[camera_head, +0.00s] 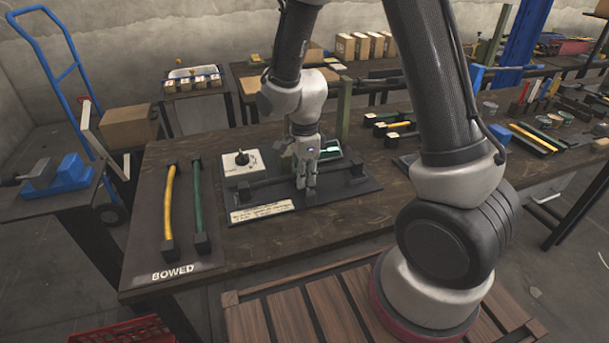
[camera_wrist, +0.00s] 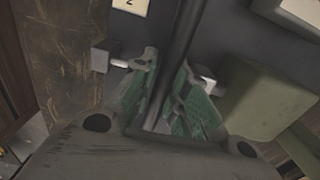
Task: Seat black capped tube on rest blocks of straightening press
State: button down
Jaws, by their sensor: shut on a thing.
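The black capped tube (camera_head: 270,183) lies roughly level across the black base plate (camera_head: 338,197) of the straightening press, with a square dark cap at each end. My gripper (camera_head: 306,183) points down over the middle of the press and is shut on the tube near its middle. In the wrist view the dark tube (camera_wrist: 184,28) runs between my green-padded fingers (camera_wrist: 166,75). A small dark block with a pale pin (camera_wrist: 103,56) stands left of the fingers. The rest blocks are mostly hidden in the head view; I cannot tell whether the tube touches them.
A green press post (camera_head: 344,110) rises behind my gripper. A white panel with a black knob (camera_head: 242,162) is at the plate's left. Yellow (camera_head: 170,205) and green (camera_head: 197,200) tubes lie on the BOWED board.

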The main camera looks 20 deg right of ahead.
jog(key=shift+f, duration=0.65)
jog(key=c, duration=1.3)
grip_release()
jog(key=shift+w+r, duration=0.1)
